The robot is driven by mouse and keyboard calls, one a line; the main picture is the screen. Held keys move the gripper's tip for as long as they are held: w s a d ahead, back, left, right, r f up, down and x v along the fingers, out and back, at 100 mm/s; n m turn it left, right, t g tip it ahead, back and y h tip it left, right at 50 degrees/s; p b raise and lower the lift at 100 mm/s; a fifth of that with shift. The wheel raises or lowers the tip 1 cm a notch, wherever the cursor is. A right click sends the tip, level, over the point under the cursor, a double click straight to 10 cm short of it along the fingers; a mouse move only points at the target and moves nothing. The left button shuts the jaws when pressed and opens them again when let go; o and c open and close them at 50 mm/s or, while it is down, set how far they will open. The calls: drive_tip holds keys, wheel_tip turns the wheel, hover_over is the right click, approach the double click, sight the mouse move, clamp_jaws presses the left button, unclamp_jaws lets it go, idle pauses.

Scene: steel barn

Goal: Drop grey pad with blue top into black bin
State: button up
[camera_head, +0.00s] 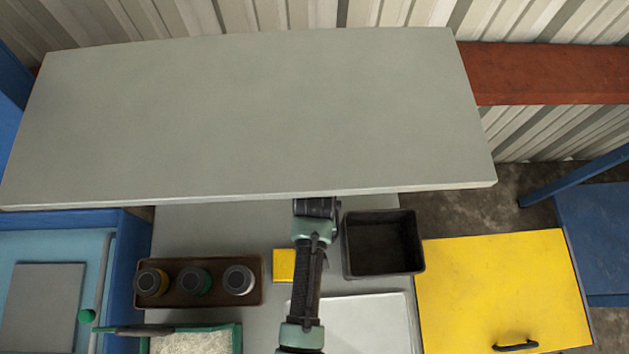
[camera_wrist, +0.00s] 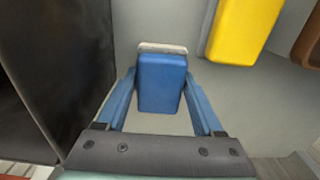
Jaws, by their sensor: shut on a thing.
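The grey pad with the blue top (camera_wrist: 162,84) shows in the wrist view, its blue face towards the camera and a pale grey edge at its far end. My gripper (camera_wrist: 160,78) is shut on it, one blue finger along each side. The black bin (camera_head: 383,272) stands open on the lower bench, just right of my arm in the head view. Its dark wall (camera_wrist: 62,75) fills the left of the wrist view, beside my gripper. In the head view the pad and fingers are hidden by my arm and the upper shelf.
A grey upper shelf (camera_head: 250,115) overhangs the back of the bench. A yellow block (camera_head: 284,265) lies left of my arm. Farther left is a brown tray (camera_head: 212,296) with three round-topped jars. A white tray (camera_head: 370,325) lies in front of the bin, and a yellow cabinet (camera_head: 500,290) stands right.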

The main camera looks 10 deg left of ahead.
drive_tip(key=shift+f, duration=0.15)
drive_tip(key=o, duration=1.3)
